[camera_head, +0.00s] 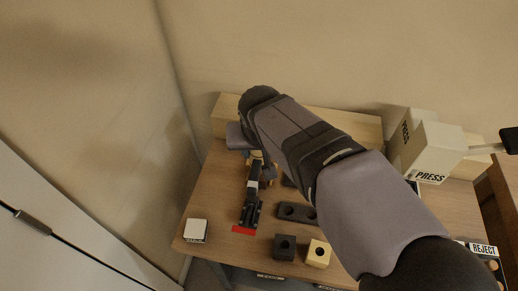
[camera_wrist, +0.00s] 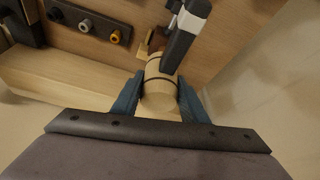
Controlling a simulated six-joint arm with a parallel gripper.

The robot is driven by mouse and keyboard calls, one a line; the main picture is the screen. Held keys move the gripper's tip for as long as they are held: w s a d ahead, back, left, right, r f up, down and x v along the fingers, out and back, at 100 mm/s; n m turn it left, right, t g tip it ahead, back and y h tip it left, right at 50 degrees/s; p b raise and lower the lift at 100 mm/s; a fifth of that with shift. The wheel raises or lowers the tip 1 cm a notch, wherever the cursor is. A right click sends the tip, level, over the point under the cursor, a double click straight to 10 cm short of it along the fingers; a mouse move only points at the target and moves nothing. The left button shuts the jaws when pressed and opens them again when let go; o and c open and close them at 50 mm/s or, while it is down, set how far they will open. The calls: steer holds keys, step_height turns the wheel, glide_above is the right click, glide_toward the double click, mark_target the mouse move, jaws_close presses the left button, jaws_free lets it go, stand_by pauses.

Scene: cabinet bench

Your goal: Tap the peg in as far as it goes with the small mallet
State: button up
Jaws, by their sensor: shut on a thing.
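My gripper (camera_wrist: 158,103) has its blue jaws shut on a pale wooden cylinder with a dark ring, which looks like the head of the small mallet (camera_wrist: 160,75). A dark bar (camera_wrist: 187,35) with a pale part runs from the far end of this cylinder. It also shows in the head view as a black bar (camera_head: 254,190) with a white band, extending towards the front. I cannot tell whether the bar and the cylinder are joined. In the head view the gripper (camera_head: 256,155) is at the back left of the table, mostly hidden by my arm. I cannot make out the peg clearly.
A dark block with a hole (camera_head: 284,247) and a pale block with a hole (camera_head: 318,254) stand at the front. A dark plate (camera_head: 296,212) lies behind them. A red strip (camera_head: 243,230) and white block (camera_head: 195,230) are at left. White PRESS boxes (camera_head: 434,150) stand right.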

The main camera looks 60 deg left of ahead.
steer(key=shift+r, duration=0.35)
steer(key=shift+r+p, duration=0.3)
steer(key=shift+p, duration=0.05)
steer(key=shift+f, duration=0.1)
steer(key=shift+f+b, duration=1.1)
steer(key=shift+f, duration=0.4)
steer(key=shift+r+p, duration=1)
steer(key=shift+r, duration=0.1)
